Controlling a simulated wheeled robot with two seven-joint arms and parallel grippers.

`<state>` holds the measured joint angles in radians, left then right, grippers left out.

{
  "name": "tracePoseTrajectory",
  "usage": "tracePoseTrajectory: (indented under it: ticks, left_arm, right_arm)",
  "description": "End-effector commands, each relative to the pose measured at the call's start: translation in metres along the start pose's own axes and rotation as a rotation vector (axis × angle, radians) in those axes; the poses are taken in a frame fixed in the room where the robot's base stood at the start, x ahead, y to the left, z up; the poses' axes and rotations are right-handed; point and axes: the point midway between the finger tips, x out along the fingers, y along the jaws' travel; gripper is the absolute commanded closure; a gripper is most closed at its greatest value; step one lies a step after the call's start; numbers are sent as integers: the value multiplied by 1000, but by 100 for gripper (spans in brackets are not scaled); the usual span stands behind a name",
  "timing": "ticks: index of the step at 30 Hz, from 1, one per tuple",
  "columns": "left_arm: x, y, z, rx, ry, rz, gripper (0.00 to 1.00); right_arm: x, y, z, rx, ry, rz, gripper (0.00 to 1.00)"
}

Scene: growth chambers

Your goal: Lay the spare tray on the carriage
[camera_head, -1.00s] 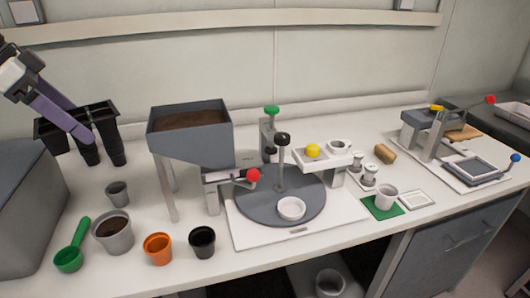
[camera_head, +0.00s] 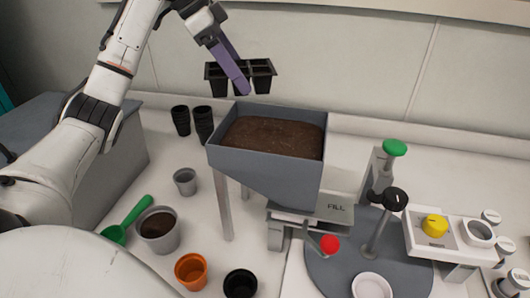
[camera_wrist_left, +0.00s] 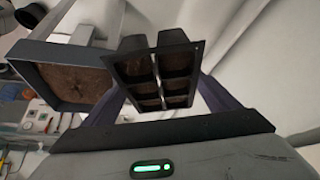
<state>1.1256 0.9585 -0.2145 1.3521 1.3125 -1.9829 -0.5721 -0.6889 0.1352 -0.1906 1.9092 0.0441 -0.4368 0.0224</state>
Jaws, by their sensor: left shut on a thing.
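The spare tray, a black tray with several cells (camera_head: 262,72), hangs in the air above the back rim of the grey hopper in the head view. My left gripper (camera_head: 234,72), with purple fingers, is shut on it. In the left wrist view the tray (camera_wrist_left: 156,76) sits between the purple fingers (camera_wrist_left: 160,100), with its cells facing the camera. The cells look brownish; I cannot tell whether they hold anything. I cannot make out the carriage in the views now. My right gripper is not in view.
The soil-filled hopper (camera_head: 265,176) stands just below the tray. Black pots (camera_head: 181,120) stand behind it at left. A grey pot (camera_head: 158,230), green scoop (camera_head: 126,222) and orange pot (camera_head: 191,270) stand in front. A turntable (camera_head: 340,265) with posts is at right.

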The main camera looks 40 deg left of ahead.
Motion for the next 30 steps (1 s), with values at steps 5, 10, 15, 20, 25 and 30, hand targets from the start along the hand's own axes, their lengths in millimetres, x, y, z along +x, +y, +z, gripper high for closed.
tracePoseTrajectory:
  ticks: [5, 10, 15, 20, 25, 30]
  left_arm:
    - [44, 1, 27, -3, -8, 3, 49]
    - [83, 2, 49, -2, -6, 4, 49]
    - [122, 2, 72, -2, -4, 4, 49]
    - [158, 2, 92, -3, -3, 4, 49]
    - [185, 2, 107, -2, -1, 1, 49]
    - [195, 1, 112, -1, 1, -1, 49]
  right_arm:
    - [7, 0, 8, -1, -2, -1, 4]
    - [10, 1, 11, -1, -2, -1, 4]
    - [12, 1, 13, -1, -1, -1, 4]
    - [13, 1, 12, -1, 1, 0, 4]
    - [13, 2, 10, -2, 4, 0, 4]
    - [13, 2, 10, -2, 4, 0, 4]
